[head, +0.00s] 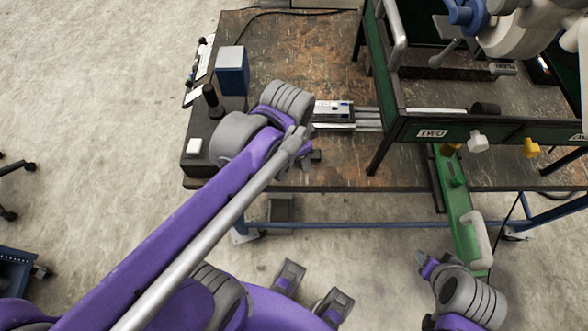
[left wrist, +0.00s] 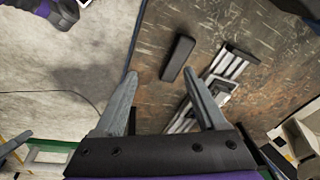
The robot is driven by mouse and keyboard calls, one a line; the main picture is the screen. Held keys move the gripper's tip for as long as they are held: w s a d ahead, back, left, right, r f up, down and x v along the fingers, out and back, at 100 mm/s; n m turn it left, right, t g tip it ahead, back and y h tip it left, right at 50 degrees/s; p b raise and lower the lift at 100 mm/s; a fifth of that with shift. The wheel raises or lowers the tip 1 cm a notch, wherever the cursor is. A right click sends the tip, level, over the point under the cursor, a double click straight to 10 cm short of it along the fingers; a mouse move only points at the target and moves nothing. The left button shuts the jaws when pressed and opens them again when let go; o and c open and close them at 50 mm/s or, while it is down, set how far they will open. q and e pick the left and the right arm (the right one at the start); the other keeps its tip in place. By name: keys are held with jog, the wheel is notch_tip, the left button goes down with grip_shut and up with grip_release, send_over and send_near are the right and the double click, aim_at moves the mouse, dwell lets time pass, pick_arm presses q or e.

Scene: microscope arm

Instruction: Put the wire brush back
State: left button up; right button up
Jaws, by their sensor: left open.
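I cannot pick out the wire brush for certain in either view. In the left wrist view, a dark oblong block (left wrist: 179,58) lies on the worn brown tabletop, beyond and between the fingertips; I cannot tell whether it is the brush. My left gripper (left wrist: 160,74) is open over the table edge, with nothing visible between its fingers.
Silver rails (head: 340,112) lie on the table (head: 300,50), right of my left wrist. A blue box (head: 232,70) stands back left. A dark green frame (head: 440,131) with knobs fills the right side. A green bar (head: 460,210) hangs at the table's front. Floor at left is mostly clear.

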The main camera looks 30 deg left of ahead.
pick_arm(q)
jog(key=s+d+f+n+t, duration=0.1)
jog(key=s+f+n+t, duration=0.1)
jog(key=s+f+n, duration=0.2)
jog(key=shift+s+d+f+n+t, duration=0.25)
jog(key=shift+s+n+t, duration=0.15)
jog(key=shift+s+n, duration=0.65)
